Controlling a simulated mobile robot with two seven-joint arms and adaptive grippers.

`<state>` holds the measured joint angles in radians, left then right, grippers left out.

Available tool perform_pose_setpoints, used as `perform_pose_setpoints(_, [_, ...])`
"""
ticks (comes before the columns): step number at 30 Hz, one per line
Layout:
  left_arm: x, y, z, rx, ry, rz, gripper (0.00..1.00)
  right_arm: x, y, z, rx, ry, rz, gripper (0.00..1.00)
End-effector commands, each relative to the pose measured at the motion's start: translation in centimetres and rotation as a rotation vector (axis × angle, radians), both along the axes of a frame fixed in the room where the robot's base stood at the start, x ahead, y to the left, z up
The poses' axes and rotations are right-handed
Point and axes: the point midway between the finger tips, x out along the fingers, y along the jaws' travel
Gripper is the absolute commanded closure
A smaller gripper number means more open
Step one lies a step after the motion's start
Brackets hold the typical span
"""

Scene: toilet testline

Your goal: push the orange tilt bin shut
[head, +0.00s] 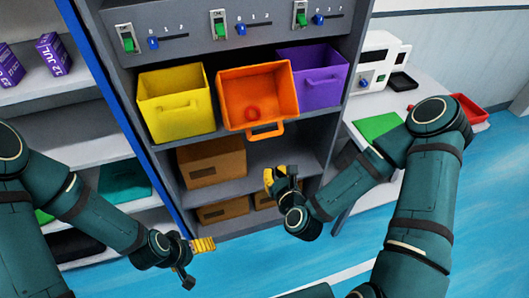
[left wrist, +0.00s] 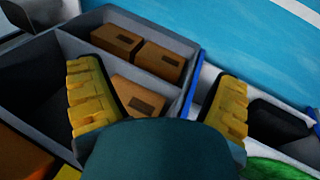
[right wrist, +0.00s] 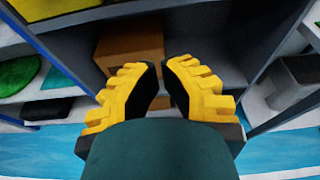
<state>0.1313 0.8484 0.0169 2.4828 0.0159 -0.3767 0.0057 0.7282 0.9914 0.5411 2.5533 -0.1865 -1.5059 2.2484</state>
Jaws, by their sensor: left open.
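The orange tilt bin (head: 288,90) hangs tilted open in the middle of the bin row in the head view. Its front handle (head: 265,133) sticks out low, and a small red thing (head: 252,113) shows inside. My right gripper (head: 272,177) is below the orange bin's handle, apart from it. In the right wrist view its fingertips (right wrist: 160,65) are nearly together with nothing between them. My left gripper (head: 203,245) is low in front of the cabinet, well below the bins. It is wide open and empty in the left wrist view (left wrist: 160,80).
A yellow bin (head: 175,100) and a purple bin (head: 318,82) flank the orange one, both also showing open tops. A switch panel (head: 180,30) is above. Cartons (head: 212,161) fill shelves below. A white side table (head: 350,185) stands at right.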

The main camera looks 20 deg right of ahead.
Motion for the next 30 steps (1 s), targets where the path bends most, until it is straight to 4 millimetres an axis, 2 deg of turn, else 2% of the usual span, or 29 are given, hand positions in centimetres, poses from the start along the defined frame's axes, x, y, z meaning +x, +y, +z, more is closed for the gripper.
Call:
perform_pose_setpoints(1, [0.0, -0.1, -1.2, 0.001, 0.0, -0.001, 0.1, 0.3, 0.0, -0.5, -0.002, -0.002, 0.001, 1.0])
perform_pose_setpoints(11, [-1.2, -0.3, -4.9, -0.005, 0.027, -0.023, 0.1, 2.7, 0.1, -1.1, -0.002, -0.003, 0.002, 1.0])
perform_pose_setpoints(19, [-1.2, -0.3, -4.5, -0.005, 0.027, -0.023, 0.1, 7.8, 0.4, -2.1, 0.0, -0.001, 0.0, 1.0])
perform_pose_setpoints(21, [-1.1, -0.3, -4.1, -0.005, 0.025, -0.023, 0.1, 8.2, 0.4, -0.5, -0.002, -0.004, 0.002, 1.0])
perform_pose_setpoints(24, [-1.0, -0.3, -3.8, -0.004, 0.023, -0.021, 0.1, 8.8, 0.4, 0.5, -0.002, -0.002, 0.002, 1.0])
perform_pose_setpoints(30, [-0.9, -0.3, -3.6, -0.004, 0.02, -0.019, 0.1, 9.4, 0.4, 1.4, -0.001, 0.001, 0.0, 1.0])
